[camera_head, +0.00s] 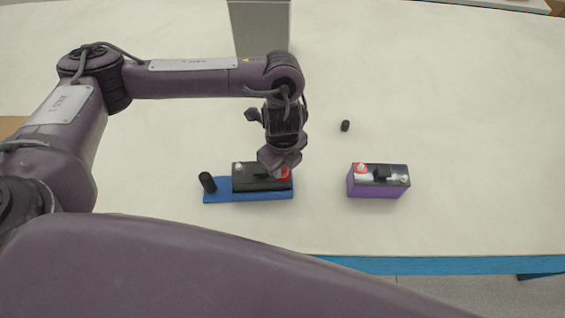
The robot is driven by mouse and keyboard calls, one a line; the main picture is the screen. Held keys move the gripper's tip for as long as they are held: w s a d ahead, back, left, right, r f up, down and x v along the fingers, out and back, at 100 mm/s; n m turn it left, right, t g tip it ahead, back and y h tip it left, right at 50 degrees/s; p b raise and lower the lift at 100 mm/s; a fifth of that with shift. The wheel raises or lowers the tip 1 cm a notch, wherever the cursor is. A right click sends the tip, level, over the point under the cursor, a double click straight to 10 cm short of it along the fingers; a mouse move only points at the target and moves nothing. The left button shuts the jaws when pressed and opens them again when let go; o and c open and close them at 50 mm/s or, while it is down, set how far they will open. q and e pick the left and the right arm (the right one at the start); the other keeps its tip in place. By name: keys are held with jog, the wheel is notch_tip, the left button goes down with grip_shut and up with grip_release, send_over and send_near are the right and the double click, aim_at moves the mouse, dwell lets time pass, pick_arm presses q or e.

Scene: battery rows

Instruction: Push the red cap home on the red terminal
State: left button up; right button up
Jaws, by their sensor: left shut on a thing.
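A black battery (256,184) sits on a blue tray (220,196). Its right end has a red area (286,175) where the red terminal is, and its left end has a bare silver terminal (239,166). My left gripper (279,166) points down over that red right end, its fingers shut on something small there. The red cap cannot be told apart from the red area, and the gripper covers the terminal, so how the cap sits is hidden. My right gripper is not in view.
A black cap (207,182) stands on the tray's left end. A small black cap (345,126) lies on the table farther back. A purple battery (376,188) with red and silver terminals stands to the right. A grey box (262,28) is behind. The table's right side is clear.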

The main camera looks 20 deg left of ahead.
pick_arm(q)
jog(key=shift+f+b, duration=0.3)
jog(key=shift+f, duration=0.2)
dwell(0.7)
jog(key=o, duration=1.5)
jog(key=shift+r, duration=0.1)
jog(key=shift+r+p, duration=3.45)
jog(key=shift+p, duration=0.15)
